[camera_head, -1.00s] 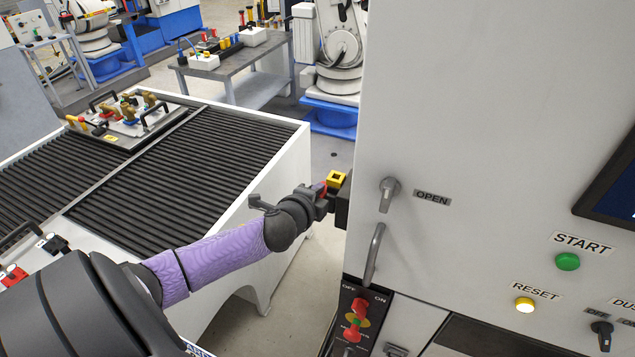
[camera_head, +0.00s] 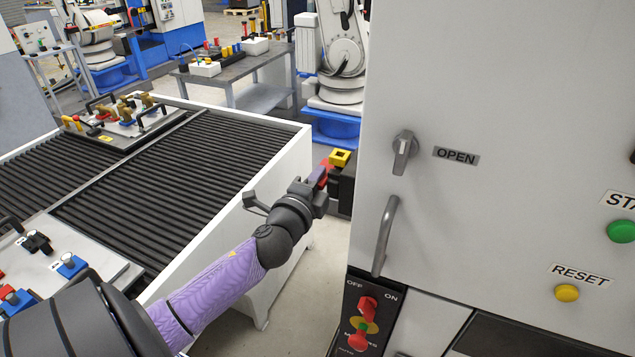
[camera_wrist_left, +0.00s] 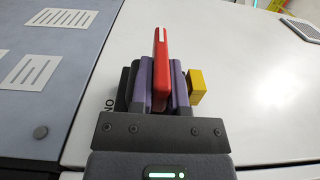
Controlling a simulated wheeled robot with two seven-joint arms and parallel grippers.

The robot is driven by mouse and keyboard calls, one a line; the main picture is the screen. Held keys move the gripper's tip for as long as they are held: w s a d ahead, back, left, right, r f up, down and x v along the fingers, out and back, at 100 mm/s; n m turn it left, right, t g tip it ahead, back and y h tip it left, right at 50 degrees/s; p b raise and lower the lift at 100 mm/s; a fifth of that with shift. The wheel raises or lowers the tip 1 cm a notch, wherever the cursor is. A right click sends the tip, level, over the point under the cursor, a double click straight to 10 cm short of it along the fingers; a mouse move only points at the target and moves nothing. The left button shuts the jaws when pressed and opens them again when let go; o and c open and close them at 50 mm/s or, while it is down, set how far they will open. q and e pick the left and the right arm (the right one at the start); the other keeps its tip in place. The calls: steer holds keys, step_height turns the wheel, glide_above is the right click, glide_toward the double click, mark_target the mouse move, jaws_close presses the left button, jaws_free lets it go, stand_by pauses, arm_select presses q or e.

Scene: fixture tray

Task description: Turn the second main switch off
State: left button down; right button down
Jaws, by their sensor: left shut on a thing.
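A red switch handle (camera_wrist_left: 161,66) stands between the purple-grey fingers of my left gripper (camera_wrist_left: 158,85) in the left wrist view. The fingers are shut on it. A yellow square part (camera_wrist_left: 195,87) sits just right of the fingers. In the head view my left gripper (camera_head: 318,183) is at the left side of the white cabinet, at a black box (camera_head: 343,190) with the yellow part (camera_head: 340,157) on top. Only a little of the red handle (camera_head: 323,169) shows there. My right gripper is not in view.
The white cabinet (camera_head: 480,80) fills the right, with an OPEN knob (camera_head: 404,152), a bar handle (camera_head: 385,236) and an OFF/ON panel (camera_head: 376,335) with red switches (camera_head: 368,308). A ribbed black-topped table (camera_head: 150,180) stands left. Bare floor lies between.

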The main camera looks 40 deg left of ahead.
arm_select(q)
steer(key=c, duration=0.6)
jaws_free()
steer(key=shift+w, duration=0.1)
steer(key=v, duration=1)
steer(key=shift+b, duration=0.35)
